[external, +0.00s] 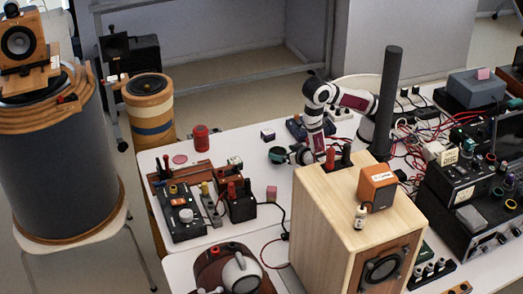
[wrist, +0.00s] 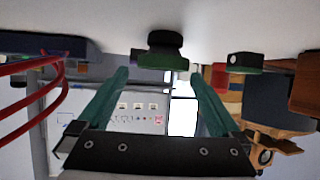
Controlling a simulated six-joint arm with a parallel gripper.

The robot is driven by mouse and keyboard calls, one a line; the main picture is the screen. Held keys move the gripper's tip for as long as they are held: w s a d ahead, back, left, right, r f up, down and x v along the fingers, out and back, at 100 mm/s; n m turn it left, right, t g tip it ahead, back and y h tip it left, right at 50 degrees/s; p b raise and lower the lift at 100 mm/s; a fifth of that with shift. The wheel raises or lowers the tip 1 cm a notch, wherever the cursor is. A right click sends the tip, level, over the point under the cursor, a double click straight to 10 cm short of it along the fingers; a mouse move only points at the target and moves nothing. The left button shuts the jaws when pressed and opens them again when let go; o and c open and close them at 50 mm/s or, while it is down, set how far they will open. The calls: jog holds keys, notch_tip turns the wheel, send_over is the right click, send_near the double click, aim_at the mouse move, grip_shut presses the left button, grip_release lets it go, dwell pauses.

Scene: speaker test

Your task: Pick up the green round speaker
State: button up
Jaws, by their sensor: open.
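The green round speaker (external: 277,155) sits on the white table left of my gripper (external: 297,155) in the external view. It is small, dark green and round. In the wrist view, a green round body with a dark part against the table, seemingly the same speaker (wrist: 162,60), appears ahead of and between my two teal fingers. My gripper (wrist: 158,76) is open, with nothing between its fingers. The fingertips look short of the speaker, but the exact gap is hard to tell.
A small dark cube (external: 268,134) stands behind the speaker, and a pink cube (external: 271,193) lies in front. A red can (external: 201,138) stands farther left. A tall wooden speaker (external: 325,215) stands close in front of my arm. Red cables (wrist: 45,75) loop at the wrist view's left.

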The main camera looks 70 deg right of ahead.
aim_at(273, 151)
jog(key=x, duration=0.7)
jog(key=shift+w+a+f, duration=0.1)
jog(key=shift+a+f, duration=0.05)
jog(key=c, duration=1.5)
